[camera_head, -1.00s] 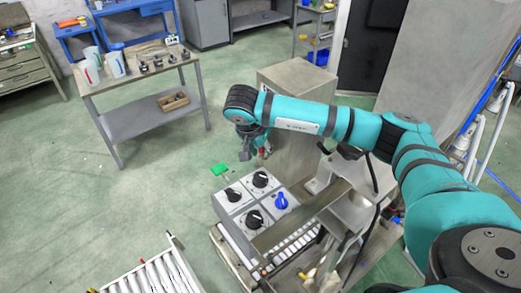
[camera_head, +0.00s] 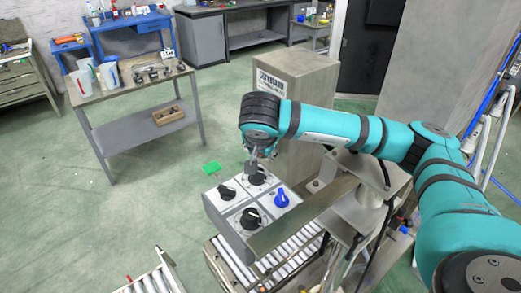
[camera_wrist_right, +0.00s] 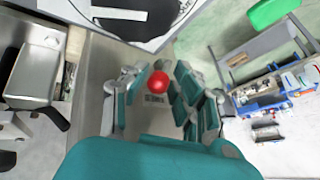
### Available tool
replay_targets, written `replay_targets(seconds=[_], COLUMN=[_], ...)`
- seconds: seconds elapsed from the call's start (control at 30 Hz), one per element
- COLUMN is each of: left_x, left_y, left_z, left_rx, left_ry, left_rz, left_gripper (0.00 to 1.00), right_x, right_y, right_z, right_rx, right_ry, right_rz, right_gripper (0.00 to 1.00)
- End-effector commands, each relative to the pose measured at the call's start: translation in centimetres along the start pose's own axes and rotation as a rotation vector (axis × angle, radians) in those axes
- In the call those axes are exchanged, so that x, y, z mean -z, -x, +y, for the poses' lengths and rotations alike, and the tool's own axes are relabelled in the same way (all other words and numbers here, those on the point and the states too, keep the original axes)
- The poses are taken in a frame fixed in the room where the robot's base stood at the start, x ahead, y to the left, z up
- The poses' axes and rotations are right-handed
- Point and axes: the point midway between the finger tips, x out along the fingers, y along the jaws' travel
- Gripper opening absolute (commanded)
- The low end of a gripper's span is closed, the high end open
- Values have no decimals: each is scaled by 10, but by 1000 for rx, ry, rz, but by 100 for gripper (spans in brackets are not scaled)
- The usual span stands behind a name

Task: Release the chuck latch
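A red ball (camera_wrist_right: 158,83) shows between the spread fingers of my right gripper (camera_wrist_right: 160,78) in the right wrist view. I cannot tell whether the ball is the chuck latch's handle, or whether the fingers touch it. In the head view my right gripper (camera_head: 254,160) points down close to the upper black knob (camera_head: 257,177) of a grey control box (camera_head: 226,229). My wrist hides most of the red ball there. The box also carries two other black knobs and a blue knob (camera_head: 281,200). No part is clearly recognisable as the latch. My left gripper is out of view.
A grey cabinet (camera_head: 297,72) stands behind my wrist. A workbench (camera_head: 95,93) with cups stands at the back left. A green piece (camera_head: 211,168) shows beyond the box. Left floor is open.

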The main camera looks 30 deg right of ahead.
Motion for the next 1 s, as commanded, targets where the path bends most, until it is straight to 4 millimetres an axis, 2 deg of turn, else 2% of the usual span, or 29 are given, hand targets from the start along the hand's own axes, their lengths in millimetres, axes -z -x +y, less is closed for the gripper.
replay_targets(seconds=[0.3,0.43,0.57,0.8,1.0], left_x=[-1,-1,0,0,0], left_y=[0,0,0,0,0], left_z=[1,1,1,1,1], left_rx=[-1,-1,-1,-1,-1], left_ry=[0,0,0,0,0], left_rz=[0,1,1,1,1], left_gripper=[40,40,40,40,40], right_x=[0,1,1,0,1], right_y=[0,9,32,85,111], right_z=[0,-2,-2,-1,0], right_rx=[1,5,9,6,3], right_ry=[-1,-2,-2,0,-1], right_rz=[1,3,3,2,2], right_gripper=[33,33,33,33,33])
